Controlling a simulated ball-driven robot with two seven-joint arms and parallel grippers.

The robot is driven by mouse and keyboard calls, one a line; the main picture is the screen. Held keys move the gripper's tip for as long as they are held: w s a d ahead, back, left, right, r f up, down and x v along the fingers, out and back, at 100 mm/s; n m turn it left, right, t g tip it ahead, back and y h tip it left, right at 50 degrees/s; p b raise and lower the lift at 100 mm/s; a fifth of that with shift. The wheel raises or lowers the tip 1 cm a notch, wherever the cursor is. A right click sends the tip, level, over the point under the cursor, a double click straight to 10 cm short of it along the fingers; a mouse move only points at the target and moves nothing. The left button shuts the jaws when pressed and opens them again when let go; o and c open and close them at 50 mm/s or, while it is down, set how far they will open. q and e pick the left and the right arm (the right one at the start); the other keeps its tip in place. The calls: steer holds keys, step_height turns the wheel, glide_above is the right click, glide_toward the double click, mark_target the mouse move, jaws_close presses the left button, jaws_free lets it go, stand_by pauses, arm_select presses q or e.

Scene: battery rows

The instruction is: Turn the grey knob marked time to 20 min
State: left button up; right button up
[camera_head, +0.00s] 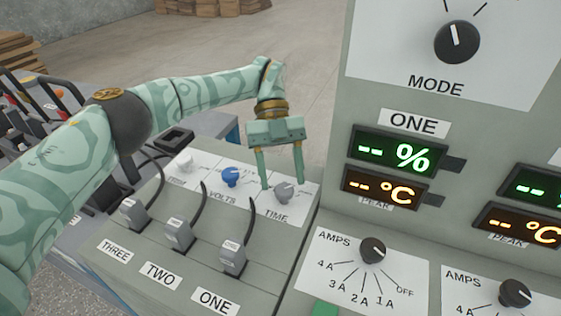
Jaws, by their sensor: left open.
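The grey knob (284,191) marked TIME sits at the right end of a row of knobs on the low grey console. Its scale markings are too small to read. My left gripper (282,182) is open, pointing down, with one finger on each side of the grey knob as seen here. I cannot tell whether the fingers touch it. My right gripper does not show.
A blue VOLTS knob (231,177) and a white knob (184,164) stand to the left. Grey plugs with black cables sit in front, above labels THREE, TWO and ONE. A tall grey panel (330,215) with displays and black knobs rises close on the right.

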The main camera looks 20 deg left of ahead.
arm_select(q)
steer(key=b+v, duration=0.2)
steer(key=v, duration=0.3)
steer(key=shift+w, duration=0.2)
steer(key=shift+w+a+r, duration=0.1)
steer(key=shift+r, duration=0.2)
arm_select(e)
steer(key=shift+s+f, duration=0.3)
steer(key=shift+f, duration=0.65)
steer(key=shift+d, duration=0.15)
